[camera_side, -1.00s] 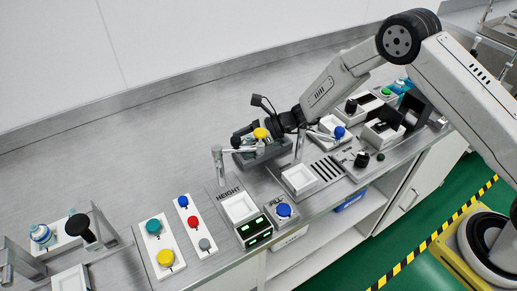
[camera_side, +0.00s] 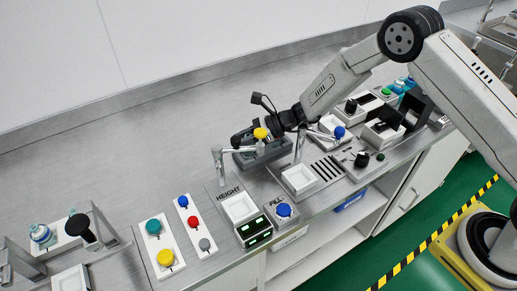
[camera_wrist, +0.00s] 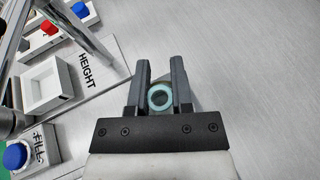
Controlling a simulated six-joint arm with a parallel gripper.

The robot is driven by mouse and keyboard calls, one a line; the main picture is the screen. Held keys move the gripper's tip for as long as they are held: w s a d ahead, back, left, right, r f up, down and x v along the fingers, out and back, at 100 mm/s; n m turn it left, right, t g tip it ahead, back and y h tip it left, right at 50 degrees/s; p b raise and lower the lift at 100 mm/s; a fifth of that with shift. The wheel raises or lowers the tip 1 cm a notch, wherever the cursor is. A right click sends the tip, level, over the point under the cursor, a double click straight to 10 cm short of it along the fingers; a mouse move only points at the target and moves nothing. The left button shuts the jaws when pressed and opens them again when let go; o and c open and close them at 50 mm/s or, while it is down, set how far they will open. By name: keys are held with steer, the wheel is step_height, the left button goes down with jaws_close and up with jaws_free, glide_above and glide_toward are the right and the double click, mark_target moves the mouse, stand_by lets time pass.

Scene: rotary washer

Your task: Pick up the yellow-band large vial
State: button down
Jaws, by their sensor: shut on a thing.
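In the wrist view my gripper (camera_wrist: 158,95) is shut on the vial, whose pale teal round end (camera_wrist: 160,97) shows between the two dark fingers. The yellow does not show in that view. I cannot tell whether the vial's lower end touches the block.
Metal posts (camera_side: 219,165) stand just left of the block. The HEIGHT tray (camera_side: 222,204) and the blue FILL button (camera_side: 284,210) are in front. A slotted panel (camera_side: 325,167) and other devices lie to the right. The bench behind is clear.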

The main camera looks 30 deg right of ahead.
step_height(320, 180, up, 10)
steer(key=shift+f, duration=0.25)
stand_by(0.3)
steer(key=shift+r, duration=0.1)
stand_by(0.5)
